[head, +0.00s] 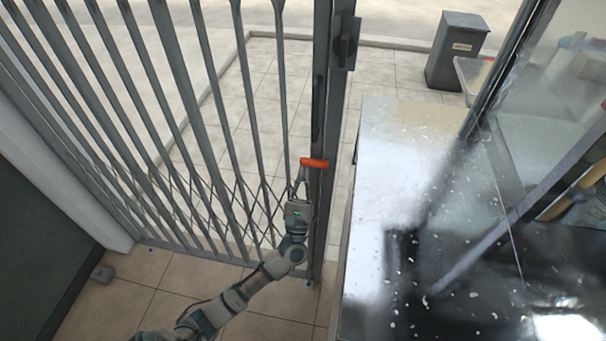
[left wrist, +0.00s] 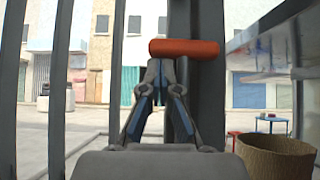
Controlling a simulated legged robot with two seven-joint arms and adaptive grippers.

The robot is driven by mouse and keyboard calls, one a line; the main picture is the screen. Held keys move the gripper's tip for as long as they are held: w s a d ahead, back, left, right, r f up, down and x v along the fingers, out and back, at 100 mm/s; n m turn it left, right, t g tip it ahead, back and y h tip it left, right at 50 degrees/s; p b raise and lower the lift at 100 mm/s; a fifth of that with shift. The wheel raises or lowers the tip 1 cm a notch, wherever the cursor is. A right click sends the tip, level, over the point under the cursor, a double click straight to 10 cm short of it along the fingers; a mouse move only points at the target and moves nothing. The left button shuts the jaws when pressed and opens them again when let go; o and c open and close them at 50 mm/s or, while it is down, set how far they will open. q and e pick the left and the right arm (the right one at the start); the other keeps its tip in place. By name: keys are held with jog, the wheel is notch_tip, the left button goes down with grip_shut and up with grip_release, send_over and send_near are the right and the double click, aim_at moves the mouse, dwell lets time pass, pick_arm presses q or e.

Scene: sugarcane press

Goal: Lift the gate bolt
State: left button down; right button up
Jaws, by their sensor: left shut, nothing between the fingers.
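The gate bolt shows as an orange handle (head: 314,163) on the upright post (head: 326,120) at the gate's right edge. In the left wrist view the orange handle (left wrist: 184,48) lies level, just above and beyond my fingertips. My left gripper (head: 302,176) is shut and empty, its tips just below the left part of the handle; I cannot tell whether they touch it. Its blue-edged fingers (left wrist: 161,70) meet in the left wrist view. The grey folding gate (head: 190,110) stands across the left half of the head view. My right gripper is not in view.
A shiny metal counter (head: 390,170) stands close to the right of the post. A grey bin (head: 457,50) stands beyond the gate at the upper right. A brown round container (left wrist: 276,156) shows at the right of the left wrist view. Tiled floor lies below the gate.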

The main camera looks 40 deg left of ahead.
pick_arm(q)
jog(key=v, duration=1.2)
jog(key=shift+f, duration=0.1)
